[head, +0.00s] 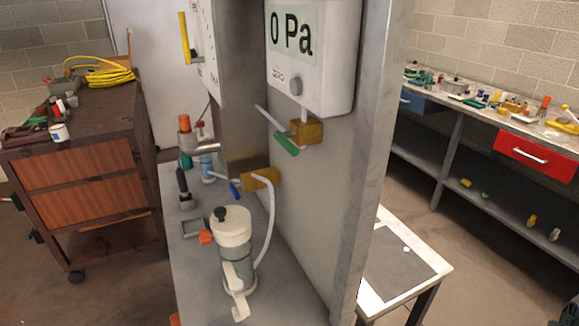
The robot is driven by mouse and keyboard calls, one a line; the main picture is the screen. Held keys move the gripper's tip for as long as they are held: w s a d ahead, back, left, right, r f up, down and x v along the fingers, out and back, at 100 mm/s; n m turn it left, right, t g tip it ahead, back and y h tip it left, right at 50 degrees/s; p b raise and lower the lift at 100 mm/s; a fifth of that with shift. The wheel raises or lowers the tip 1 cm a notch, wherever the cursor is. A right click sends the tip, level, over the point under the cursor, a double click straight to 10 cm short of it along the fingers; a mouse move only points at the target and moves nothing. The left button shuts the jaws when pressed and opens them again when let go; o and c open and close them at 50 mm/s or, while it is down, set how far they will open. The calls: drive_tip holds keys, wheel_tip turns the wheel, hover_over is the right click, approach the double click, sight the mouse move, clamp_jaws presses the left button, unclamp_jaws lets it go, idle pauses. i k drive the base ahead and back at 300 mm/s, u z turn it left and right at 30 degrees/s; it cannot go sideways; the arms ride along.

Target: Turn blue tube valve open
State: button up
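The blue valve handle (235,189) is a small dark-blue lever at the left end of a brass valve block (262,179), low on the grey metal panel. The lever points down and slightly to the right; I cannot tell its valve position from this. A pale tube (270,222) curves down from the brass block towards a white and clear canister (233,240) with a black knob. A white gauge (308,50) above reads 0 Pa. My gripper is not in view.
A green-handled valve (286,143) sits higher on the same panel, and a yellow handle (184,38) is at upper left. The grey bench (195,277) holds the canister and small tools. A wooden cabinet (80,165) stands left; a cluttered workbench (500,115) stands right.

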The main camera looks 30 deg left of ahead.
sight(233, 186)
drive_tip(key=u, duration=1.75)
drive_tip(key=i, duration=0.5)
drive_tip(key=u, duration=0.15)
drive_tip(key=k, duration=1)
drive_tip(key=u, duration=1.8)
drive_tip(key=i, duration=0.95)
drive_tip(key=z, duration=1.7)
